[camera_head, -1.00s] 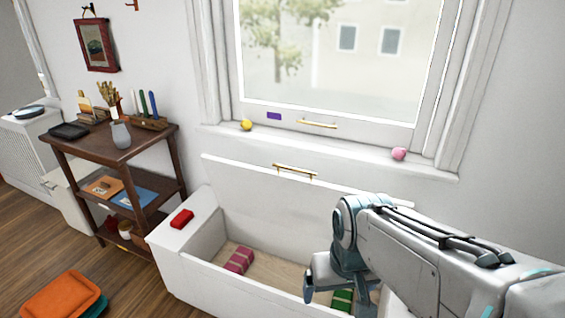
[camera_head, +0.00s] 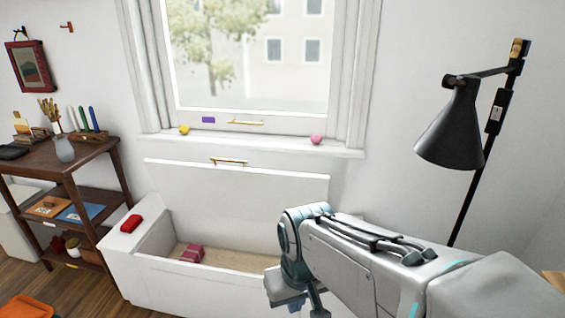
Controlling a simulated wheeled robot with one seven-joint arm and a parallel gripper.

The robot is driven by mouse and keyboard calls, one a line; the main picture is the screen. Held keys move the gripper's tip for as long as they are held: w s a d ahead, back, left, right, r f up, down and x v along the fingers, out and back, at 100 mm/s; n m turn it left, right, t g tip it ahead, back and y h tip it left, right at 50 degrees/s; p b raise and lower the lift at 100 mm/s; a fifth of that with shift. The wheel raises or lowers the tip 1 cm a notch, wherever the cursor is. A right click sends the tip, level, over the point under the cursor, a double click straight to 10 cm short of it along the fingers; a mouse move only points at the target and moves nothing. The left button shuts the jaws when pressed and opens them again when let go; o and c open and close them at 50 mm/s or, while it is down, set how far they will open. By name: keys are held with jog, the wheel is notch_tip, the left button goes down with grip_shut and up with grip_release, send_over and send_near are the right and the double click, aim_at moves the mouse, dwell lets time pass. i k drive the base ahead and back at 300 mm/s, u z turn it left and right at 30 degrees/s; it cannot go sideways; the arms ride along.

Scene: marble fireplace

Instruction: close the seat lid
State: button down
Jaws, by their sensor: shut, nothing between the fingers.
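The white seat lid (camera_head: 235,190) stands raised at the back of the white bench box (camera_head: 160,279), under the window, so the box is open. A gold handle (camera_head: 229,161) sits at the lid's top edge. Inside the box a pink striped bundle (camera_head: 192,253) lies on the pale floor. My gripper (camera_head: 297,304) is shut and empty, low in the picture in front of the box's right part. It is apart from the lid in the picture. My arm hides the right end of the box, and the fingertips are partly cut off by the bottom edge.
A red block (camera_head: 131,223) lies on the bench's left end. A dark wooden shelf (camera_head: 85,160) stands at left and a black floor lamp (camera_head: 455,130) at right. A yellow ball (camera_head: 184,130) and a pink ball (camera_head: 316,139) rest on the window sill (camera_head: 250,143).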

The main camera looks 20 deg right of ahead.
aim_at(242, 193)
jog(key=z, duration=0.5)
jog(key=i, duration=1)
jog(key=u, duration=0.3)
